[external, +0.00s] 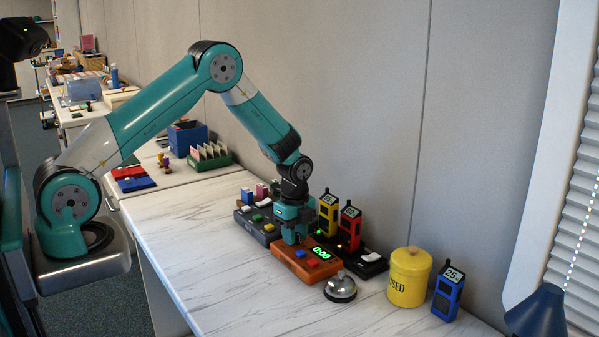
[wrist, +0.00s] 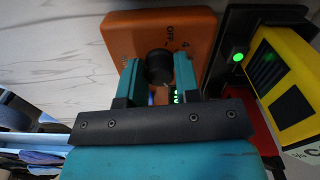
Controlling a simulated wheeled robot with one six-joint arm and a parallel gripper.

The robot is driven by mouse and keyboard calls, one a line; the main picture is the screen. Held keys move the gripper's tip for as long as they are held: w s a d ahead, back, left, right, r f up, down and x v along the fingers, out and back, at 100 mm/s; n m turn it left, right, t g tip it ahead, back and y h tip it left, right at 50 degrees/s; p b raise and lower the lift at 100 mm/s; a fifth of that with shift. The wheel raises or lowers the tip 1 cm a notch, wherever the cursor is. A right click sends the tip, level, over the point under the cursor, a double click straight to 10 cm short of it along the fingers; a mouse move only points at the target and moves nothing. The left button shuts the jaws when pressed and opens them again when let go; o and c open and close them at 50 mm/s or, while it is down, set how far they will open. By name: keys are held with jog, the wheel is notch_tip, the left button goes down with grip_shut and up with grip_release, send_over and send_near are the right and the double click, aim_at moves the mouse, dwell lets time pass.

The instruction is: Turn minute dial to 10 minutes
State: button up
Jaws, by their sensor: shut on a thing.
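The orange timer box (external: 290,263) lies on the white counter, with a green display (external: 321,252) reading 0:00 and a blue and a red button on top. The minute dial is a black round knob (wrist: 158,66) on the timer, seen in the wrist view with the marking OFF beside it. My gripper (external: 293,239) points down over the far-left end of the timer and hides the dial in the external view. In the wrist view my gripper (wrist: 157,75) has one finger on each side of the knob, shut on it.
A black charger base (external: 371,266) with yellow (external: 328,214) and red (external: 349,227) handsets stands close behind the timer. A grey button box (external: 257,230) is at its left. A silver bell (external: 340,288), yellow canister (external: 408,278) and blue handset (external: 447,295) stand to the right. The front counter is clear.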

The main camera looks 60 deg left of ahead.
jog(key=shift+w+r+m, duration=0.1)
jog(key=shift+m, duration=0.7)
jog(key=o, duration=0.9)
jog(key=shift+r, duration=0.1)
notch_tip(320, 180, up, 17)
jog(key=shift+r+b, duration=0.1)
jog(key=shift+b, duration=0.35)
